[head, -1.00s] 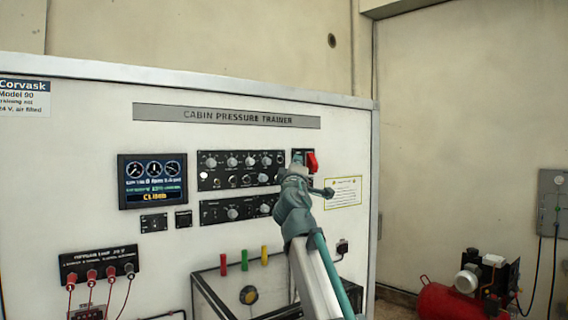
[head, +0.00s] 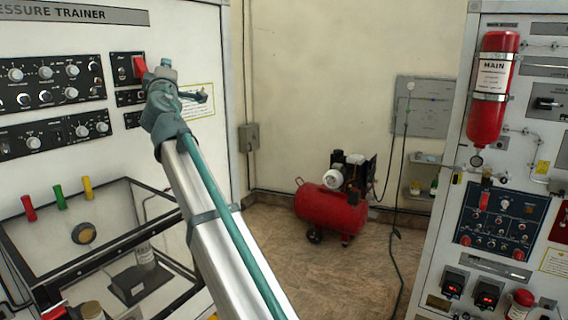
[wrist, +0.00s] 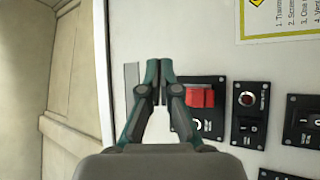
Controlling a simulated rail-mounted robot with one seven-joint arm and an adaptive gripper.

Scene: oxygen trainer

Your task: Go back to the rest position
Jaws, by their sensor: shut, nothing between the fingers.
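My gripper (wrist: 158,75) shows in the wrist view with its teal and dark fingers together and empty. It is in front of the white trainer panel (wrist: 225,55), beside the red switch cover (wrist: 200,97). I cannot tell the exact gap to the panel. In the head view my arm reaches up from the bottom middle. Its end is just right of the red switch cover (head: 139,68) and partly covers the yellow-edged label (head: 197,104). The fingertips are not clear there.
A framed clear box (head: 128,240) stands low under my arm. A red compressor (head: 330,208) is on the floor behind. A second panel with a red MAIN cylinder (head: 490,100) stands at the right. The floor between has free room.

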